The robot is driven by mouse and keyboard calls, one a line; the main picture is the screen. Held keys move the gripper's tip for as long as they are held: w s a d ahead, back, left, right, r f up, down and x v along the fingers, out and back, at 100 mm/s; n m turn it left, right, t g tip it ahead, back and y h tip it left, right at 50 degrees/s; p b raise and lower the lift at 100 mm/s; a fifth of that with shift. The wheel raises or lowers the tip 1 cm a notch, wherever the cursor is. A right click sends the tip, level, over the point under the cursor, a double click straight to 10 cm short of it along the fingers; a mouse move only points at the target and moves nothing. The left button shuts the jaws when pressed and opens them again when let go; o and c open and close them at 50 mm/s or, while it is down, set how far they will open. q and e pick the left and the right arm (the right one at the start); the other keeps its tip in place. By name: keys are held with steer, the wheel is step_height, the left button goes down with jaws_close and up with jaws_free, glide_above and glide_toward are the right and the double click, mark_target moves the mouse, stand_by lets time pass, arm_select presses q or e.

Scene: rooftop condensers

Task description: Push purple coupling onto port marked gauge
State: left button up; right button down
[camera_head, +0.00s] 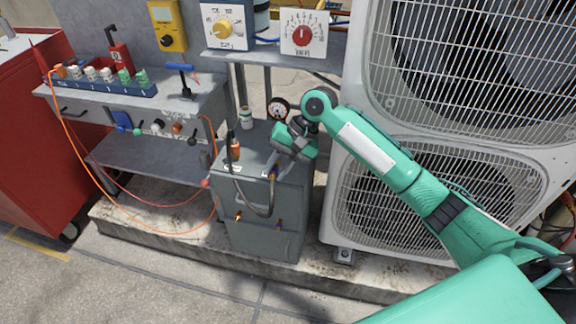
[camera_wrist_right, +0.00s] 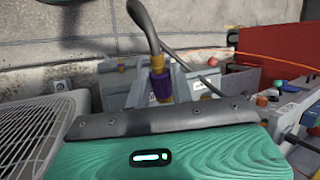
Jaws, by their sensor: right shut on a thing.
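Brass ports (camera_head: 238,215) show on the cabinet front, one with purple. Their small labels are unreadable, so I cannot tell which is marked gauge. My left gripper is out of view.
An orange coupling (camera_head: 235,150) stands on the cabinet top, near a round dial (camera_head: 278,108) and a white-grey can (camera_head: 246,118). A large condenser (camera_head: 395,200) stands close on the right. A workbench (camera_head: 140,160) with a rack of coloured fittings is left; orange hose hangs there.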

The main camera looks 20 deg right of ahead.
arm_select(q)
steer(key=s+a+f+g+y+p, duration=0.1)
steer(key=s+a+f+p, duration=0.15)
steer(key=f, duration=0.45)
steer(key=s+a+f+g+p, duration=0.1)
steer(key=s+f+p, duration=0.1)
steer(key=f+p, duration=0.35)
arm_select(e)
steer(key=w+a+r+m+t+y+b, duration=0.1)
steer(key=w+a+r+m+t+y, duration=0.3)
steer(key=m, duration=1)
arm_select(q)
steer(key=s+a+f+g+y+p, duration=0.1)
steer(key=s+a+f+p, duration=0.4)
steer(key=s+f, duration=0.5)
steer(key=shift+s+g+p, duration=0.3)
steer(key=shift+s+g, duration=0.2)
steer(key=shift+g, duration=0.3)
arm_select(e)
steer(key=w+d+m+t+h, duration=0.2)
steer(key=d+m+t, duration=0.5)
steer(key=m+t, duration=0.5)
steer(key=shift+w+d+h, duration=0.25)
steer(key=shift+w+h, duration=0.15)
steer(key=shift+w, duration=0.1)
